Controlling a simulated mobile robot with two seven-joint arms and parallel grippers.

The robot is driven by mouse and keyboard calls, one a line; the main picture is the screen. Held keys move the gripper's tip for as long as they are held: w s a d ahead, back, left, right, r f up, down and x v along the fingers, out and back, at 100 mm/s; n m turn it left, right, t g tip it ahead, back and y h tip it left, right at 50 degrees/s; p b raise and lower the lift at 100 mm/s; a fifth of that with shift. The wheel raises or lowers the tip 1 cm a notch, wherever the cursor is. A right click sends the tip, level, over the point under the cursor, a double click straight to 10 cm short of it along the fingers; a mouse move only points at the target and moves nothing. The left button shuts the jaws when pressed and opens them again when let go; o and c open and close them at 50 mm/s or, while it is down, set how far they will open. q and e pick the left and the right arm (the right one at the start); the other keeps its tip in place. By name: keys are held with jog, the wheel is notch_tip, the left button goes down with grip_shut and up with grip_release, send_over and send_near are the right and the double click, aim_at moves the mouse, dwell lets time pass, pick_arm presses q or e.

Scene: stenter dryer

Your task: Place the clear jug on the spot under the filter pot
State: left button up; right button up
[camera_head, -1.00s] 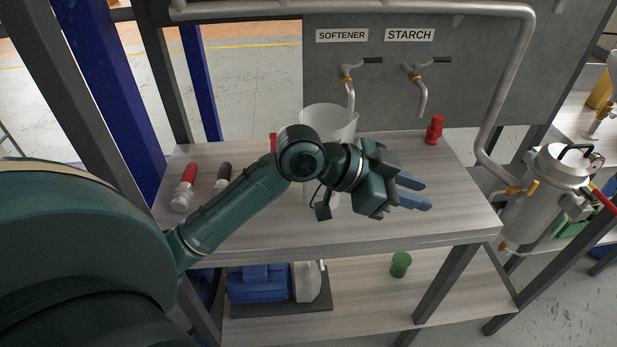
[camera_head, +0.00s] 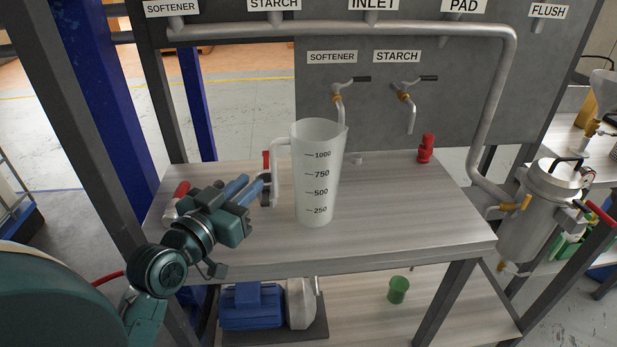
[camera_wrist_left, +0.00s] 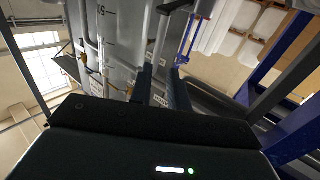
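The clear jug (camera_head: 318,185), marked 250 to 1000, stands upright on the bench top below the softener and starch taps. Its handle (camera_head: 276,172) faces left. My left gripper (camera_head: 252,185) is just left of the jug, its two blue fingers apart and pointing at the handle. The left wrist view shows the jug wall (camera_wrist_left: 115,30) beyond the parted fingers (camera_wrist_left: 160,85); whether they touch the handle is unclear. The steel filter pot (camera_head: 545,205) hangs right of the bench. The spot under it is not clearly visible. My right gripper is out of view.
A red fitting (camera_head: 426,150) stands at the bench's back right. A red-capped item (camera_head: 180,190) lies at the left, partly behind my gripper. The bench top (camera_head: 410,220) right of the jug is clear. A green cup (camera_head: 398,290) and blue pump (camera_head: 252,305) are on the lower shelf.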

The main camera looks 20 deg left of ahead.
aim_at(272, 167)
pick_arm(q)
jog(key=w, duration=0.3)
jog(key=w+p, duration=0.1)
jog(key=w, duration=0.4)
jog(key=shift+w+d+f, duration=0.2)
jog(key=shift+w+d, duration=0.15)
jog(key=shift+d, duration=0.05)
jog(key=shift+c, duration=0.4)
grip_shut()
